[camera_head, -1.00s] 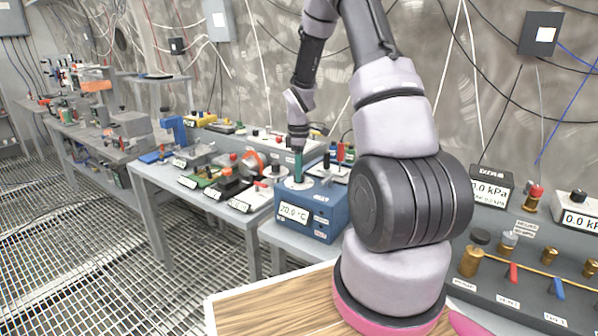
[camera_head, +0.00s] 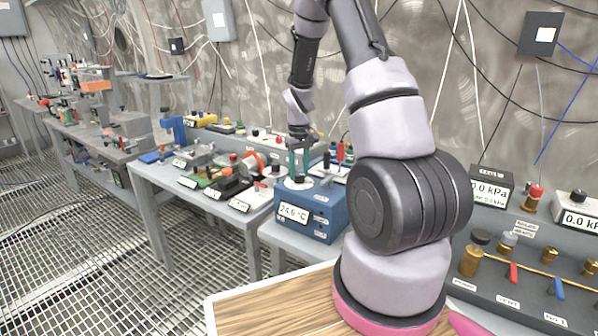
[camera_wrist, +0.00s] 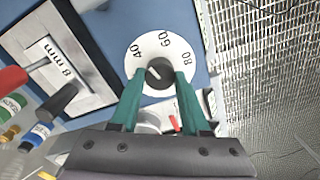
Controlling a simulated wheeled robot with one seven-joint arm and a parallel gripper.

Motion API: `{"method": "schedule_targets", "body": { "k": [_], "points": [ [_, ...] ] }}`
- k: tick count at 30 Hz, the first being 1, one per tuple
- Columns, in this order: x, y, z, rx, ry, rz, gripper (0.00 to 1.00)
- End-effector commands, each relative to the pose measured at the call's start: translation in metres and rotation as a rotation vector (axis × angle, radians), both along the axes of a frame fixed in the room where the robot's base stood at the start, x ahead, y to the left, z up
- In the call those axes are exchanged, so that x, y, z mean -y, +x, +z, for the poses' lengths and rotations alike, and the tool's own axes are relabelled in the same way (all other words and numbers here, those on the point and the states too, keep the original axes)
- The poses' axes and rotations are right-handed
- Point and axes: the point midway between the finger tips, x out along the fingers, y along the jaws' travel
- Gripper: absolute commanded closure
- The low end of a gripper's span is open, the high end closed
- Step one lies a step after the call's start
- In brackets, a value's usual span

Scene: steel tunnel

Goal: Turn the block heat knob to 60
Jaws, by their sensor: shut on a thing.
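The block heat knob (camera_wrist: 158,71) is a dark round knob with a light pointer line, at the middle of a white dial (camera_wrist: 137,58) marked 40, 60 and 80. The pointer lies between the jaws; its exact reading is hard to tell. My gripper (camera_wrist: 161,77) has teal fingers on either side of the knob and is shut on it. The box's front display (camera_head: 294,213) reads about 24.6 °C.
A plate marked 8 mm (camera_wrist: 58,62) with a dark handle lies beside the dial in the wrist view. Small red and black posts (camera_head: 340,152) stand close behind my gripper. Other instruments crowd the bench (camera_head: 160,182) to the left.

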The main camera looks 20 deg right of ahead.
Motion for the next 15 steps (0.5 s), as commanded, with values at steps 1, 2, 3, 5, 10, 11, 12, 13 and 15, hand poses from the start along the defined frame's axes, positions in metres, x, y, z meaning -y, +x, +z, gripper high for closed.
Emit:
{"method": "schedule_targets", "body": {
  "k": [1, 2, 3, 5, 10, 11, 12, 13, 15],
  "points": [
    [-0.0003, 0.0010, 0.0008, 0.002, -0.001, -0.043, 1.00],
    [-0.0001, 0.0010, 0.0008, 0.002, -0.001, -0.071, 1.00],
    [0.0002, 0.0009, 0.0008, 0.002, -0.001, -0.111, 1.00],
    [0.0001, 0.0010, 0.0008, 0.002, -0.001, -0.167, 1.00],
    [0.0002, 0.0010, 0.0008, 0.003, -0.001, -0.328, 1.00],
    [0.0000, 0.0010, 0.0008, 0.003, -0.001, -0.356, 1.00],
    [0.0000, 0.0011, 0.0008, 0.003, -0.001, -0.393, 1.00],
    [0.0001, 0.0010, 0.0008, 0.003, -0.001, -0.420, 1.00],
    [0.0003, 0.0010, 0.0008, 0.003, -0.001, -0.482, 1.00]
  ]
}}
